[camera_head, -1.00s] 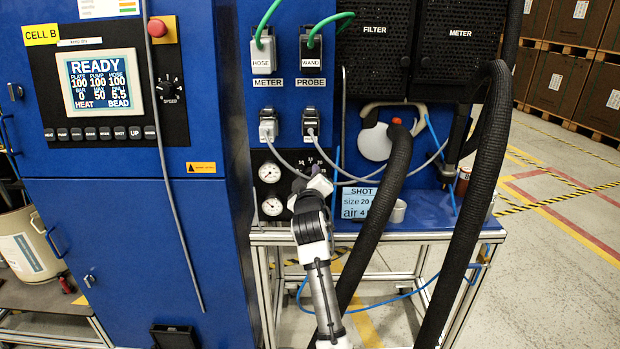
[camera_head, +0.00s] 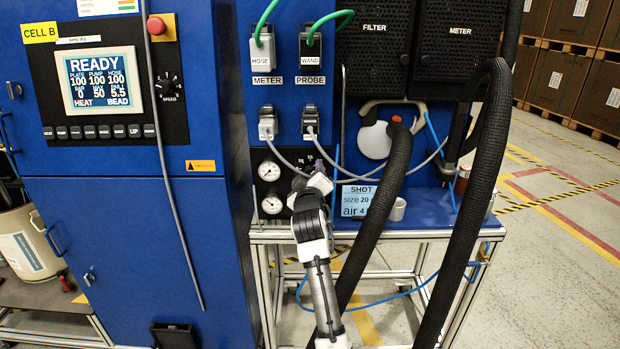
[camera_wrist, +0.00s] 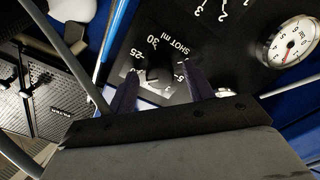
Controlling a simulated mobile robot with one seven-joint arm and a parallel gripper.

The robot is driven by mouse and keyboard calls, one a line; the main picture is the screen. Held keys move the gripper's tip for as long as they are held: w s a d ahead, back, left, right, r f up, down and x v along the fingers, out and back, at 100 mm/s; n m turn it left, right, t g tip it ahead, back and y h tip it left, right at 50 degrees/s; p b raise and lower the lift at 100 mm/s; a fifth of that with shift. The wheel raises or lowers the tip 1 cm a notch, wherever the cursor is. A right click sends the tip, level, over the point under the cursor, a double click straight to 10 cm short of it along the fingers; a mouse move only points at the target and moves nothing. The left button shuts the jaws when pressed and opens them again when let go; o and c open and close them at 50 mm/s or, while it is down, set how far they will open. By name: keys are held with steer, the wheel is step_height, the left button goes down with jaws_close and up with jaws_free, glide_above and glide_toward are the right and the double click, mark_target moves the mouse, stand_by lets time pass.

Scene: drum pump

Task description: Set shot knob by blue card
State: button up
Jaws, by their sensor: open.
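The shot knob (camera_wrist: 158,74) is dark and sits on a black panel, inside a dial marked "SHOT ml" with 25, 30 and 5 readable. My gripper (camera_wrist: 160,80) is open in the wrist view, one finger on each side of the knob. I cannot tell whether the fingers touch it, and its pointer setting is not clear. In the head view my gripper (camera_head: 319,170) is at the dial panel and hides the knob. The light blue card (camera_head: 357,192) reads "SHOT, size 20, air 4". The black hose covers its right edge.
Two white gauges (camera_head: 270,171) sit left of the dial; one gauge (camera_wrist: 292,42) also shows in the wrist view. A thick black hose (camera_head: 385,190) hangs close right of my arm. Grey cables (camera_head: 290,150) cross near the dial. A small cup (camera_head: 398,210) stands on the blue shelf.

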steer(key=s+b, duration=0.2)
steer(key=s, duration=1.1)
steer(key=shift+s+b, duration=0.35)
steer(key=shift+s, duration=0.05)
